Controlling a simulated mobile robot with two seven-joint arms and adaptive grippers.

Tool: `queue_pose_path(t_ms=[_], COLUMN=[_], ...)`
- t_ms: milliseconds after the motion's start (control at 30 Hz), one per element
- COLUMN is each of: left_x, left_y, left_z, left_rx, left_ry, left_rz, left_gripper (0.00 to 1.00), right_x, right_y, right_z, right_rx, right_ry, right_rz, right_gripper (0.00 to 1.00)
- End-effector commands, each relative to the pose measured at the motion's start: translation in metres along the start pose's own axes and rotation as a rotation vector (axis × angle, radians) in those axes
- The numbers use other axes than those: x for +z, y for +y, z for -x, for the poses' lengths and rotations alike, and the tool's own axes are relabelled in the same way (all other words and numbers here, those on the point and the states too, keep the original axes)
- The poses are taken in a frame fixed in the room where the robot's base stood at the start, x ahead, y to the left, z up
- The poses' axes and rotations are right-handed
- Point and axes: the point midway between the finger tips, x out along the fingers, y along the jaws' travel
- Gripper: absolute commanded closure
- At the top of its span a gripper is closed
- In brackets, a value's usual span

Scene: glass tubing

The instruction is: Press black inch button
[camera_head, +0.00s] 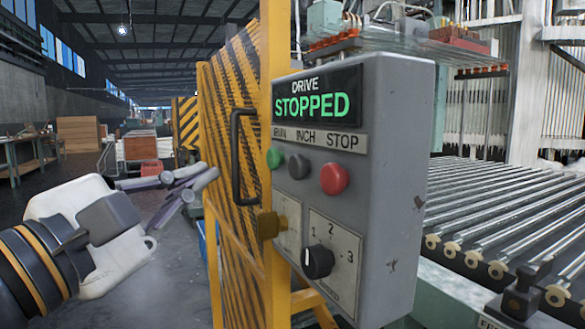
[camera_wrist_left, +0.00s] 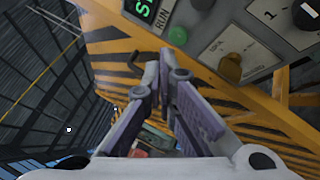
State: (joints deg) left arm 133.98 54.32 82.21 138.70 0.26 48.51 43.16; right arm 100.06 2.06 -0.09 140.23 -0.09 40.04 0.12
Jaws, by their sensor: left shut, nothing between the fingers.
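The grey control box (camera_head: 385,150) has a row of buttons under the label RUN INCH STOP. The black inch button (camera_head: 298,167) is in the middle, between the green run button (camera_head: 275,158) and the red stop button (camera_head: 334,179). In the left wrist view the black button (camera_wrist_left: 202,3) shows at the top edge, right of the green one (camera_wrist_left: 177,36). My left gripper (camera_head: 210,178) is shut and empty, left of the box and apart from it. Its fingertips (camera_wrist_left: 163,62) meet in the left wrist view. My right gripper is not in view.
A black handle (camera_head: 236,155) stands beside the box on the yellow striped guard (camera_head: 228,110). A brass-coloured latch (camera_head: 268,225) and a black selector knob (camera_head: 318,262) are below the buttons. The display (camera_head: 317,98) reads DRIVE STOPPED. A roller conveyor (camera_head: 500,205) lies at the right.

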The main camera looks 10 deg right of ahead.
Motion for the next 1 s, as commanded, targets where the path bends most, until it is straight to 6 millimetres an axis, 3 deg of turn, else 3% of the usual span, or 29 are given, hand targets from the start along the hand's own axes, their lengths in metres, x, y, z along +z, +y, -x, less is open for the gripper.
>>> queue_pose_path(t_ms=[500, 1000], left_x=[0.03, 0.033], left_y=[-0.031, -0.034], left_z=[-0.055, -0.06], left_rx=[-0.003, -0.002], left_ry=[-0.001, 0.0], left_rz=[0.001, 0.001], left_gripper=[1.0, 1.0], right_x=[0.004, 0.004], right_y=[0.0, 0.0], right_z=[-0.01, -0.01], right_rx=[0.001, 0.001], right_ry=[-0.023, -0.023], right_rz=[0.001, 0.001], right_gripper=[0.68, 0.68])
